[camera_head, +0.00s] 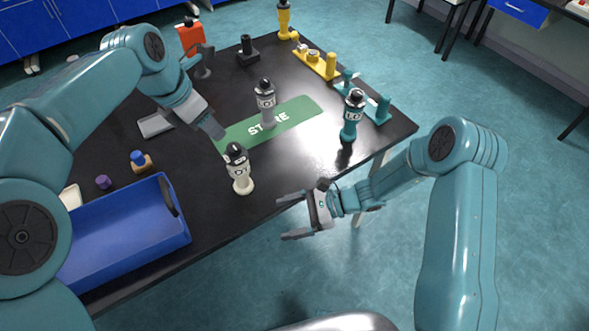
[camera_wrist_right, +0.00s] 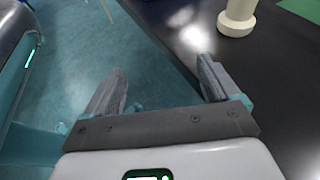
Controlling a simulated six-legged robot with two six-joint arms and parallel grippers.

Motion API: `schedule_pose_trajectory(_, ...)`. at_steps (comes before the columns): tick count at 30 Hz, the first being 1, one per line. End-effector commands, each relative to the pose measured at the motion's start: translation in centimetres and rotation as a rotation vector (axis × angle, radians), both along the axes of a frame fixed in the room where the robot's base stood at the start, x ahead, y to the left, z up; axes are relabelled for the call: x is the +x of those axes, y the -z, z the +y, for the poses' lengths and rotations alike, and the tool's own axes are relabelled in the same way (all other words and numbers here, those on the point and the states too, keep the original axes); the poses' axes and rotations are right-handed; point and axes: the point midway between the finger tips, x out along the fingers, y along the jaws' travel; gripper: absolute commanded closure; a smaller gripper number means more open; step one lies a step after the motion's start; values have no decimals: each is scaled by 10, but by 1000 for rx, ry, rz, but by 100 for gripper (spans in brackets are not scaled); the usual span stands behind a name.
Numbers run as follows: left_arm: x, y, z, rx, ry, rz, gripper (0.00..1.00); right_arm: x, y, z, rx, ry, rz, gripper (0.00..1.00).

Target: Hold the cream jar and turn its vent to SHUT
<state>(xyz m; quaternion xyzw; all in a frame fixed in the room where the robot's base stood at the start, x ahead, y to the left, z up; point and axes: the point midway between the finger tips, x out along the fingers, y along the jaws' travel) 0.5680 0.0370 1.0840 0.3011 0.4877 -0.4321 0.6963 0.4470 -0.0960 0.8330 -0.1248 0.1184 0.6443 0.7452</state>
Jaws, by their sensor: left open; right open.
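The cream jar (camera_head: 241,178) stands upright on the black table near its front edge, with a dark cap and a dark label band. Its pale lower part (camera_wrist_right: 237,18) also shows at the top of the right wrist view. The vent's setting is too small to read. My left gripper (camera_head: 214,126) is above the table, behind and left of the cream jar, apart from it; its fingers are partly hidden by the wrist. My right gripper (camera_head: 281,217) is open and empty off the table's front edge, right of the jar; its spread fingers show in the right wrist view (camera_wrist_right: 160,85).
A grey jar (camera_head: 266,104) stands on the green mat (camera_head: 300,112); a teal jar (camera_head: 352,117) stands right of it. A blue tray (camera_head: 130,255) lies at the front left. Yellow (camera_head: 318,63) and teal (camera_head: 378,108) fixtures line the far right edge. Table between cream and teal jars is clear.

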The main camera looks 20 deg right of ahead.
Motion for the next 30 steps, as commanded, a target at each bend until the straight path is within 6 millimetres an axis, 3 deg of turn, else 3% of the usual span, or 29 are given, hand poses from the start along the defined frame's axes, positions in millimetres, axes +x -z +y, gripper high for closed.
schedule_pose_trajectory(1,1,0,0,0,0,0,57,21,-15,-6,73,70,-7,11)
schedule_pose_trajectory(3,1,0,0,0,0,0,57,44,-36,-15,167,148,-20,11)
schedule_pose_trajectory(6,2,0,0,-1,0,0,57,66,-57,-26,264,222,-41,11)
schedule_pose_trajectory(14,2,0,0,0,-1,0,57,83,-76,-36,345,281,-65,11)
schedule_pose_trajectory(20,2,0,0,0,0,0,57,91,-76,-16,343,276,-65,11)
schedule_pose_trajectory(30,2,0,0,0,0,0,57,120,-75,53,342,273,-64,11)
